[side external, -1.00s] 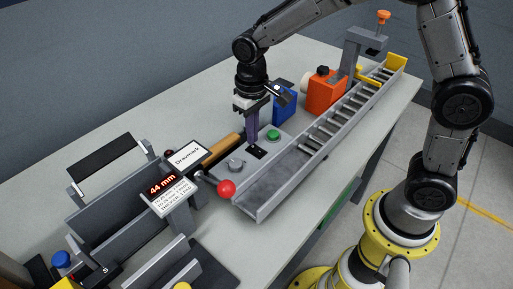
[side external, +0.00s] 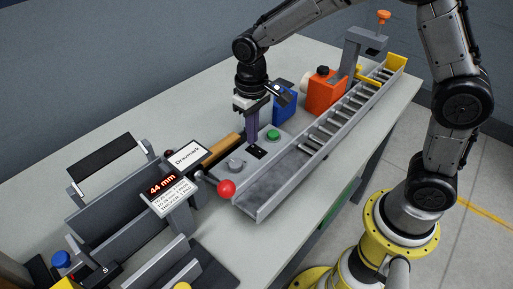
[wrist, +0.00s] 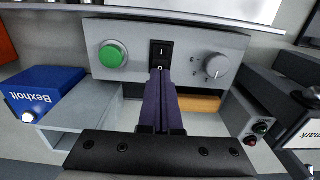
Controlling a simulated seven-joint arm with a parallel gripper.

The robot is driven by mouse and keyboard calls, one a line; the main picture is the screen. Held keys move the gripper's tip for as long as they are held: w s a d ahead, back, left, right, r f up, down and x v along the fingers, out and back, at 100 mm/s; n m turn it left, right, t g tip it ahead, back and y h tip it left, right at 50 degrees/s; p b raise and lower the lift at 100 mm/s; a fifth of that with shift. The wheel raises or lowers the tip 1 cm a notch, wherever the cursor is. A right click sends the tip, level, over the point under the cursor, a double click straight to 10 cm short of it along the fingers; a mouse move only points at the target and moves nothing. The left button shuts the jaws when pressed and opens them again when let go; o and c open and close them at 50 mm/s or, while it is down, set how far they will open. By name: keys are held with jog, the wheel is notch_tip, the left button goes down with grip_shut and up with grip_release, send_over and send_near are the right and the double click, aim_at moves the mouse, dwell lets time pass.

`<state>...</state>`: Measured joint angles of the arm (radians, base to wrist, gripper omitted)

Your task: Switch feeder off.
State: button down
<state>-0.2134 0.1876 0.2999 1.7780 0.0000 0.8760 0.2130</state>
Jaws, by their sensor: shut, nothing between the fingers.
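A grey control panel (wrist: 204,42) carries a black rocker switch (wrist: 163,50) between a green button (wrist: 113,54) and a grey rotary knob (wrist: 216,66). The rocker has an "I" mark on its upper half, and its lower edge is partly covered by my fingertips. My gripper (wrist: 160,72) is shut and empty, its purple fingers together at the lower end of the rocker. I cannot tell whether they touch it. In the side view my gripper (side external: 252,139) points down just above the switch (side external: 257,151), beside the green button (side external: 273,135).
A roller chute (side external: 322,141) runs along the panel, with a red ball knob (side external: 227,188) near its lower end. A blue box (side external: 286,106) and an orange unit (side external: 325,94) stand behind. A "44 mm" display (side external: 162,187) stands at left.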

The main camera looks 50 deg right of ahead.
aim_at(253, 146)
jog(key=shift+f, duration=0.9)
dwell(1.0)
jog(key=shift+r, duration=3.55)
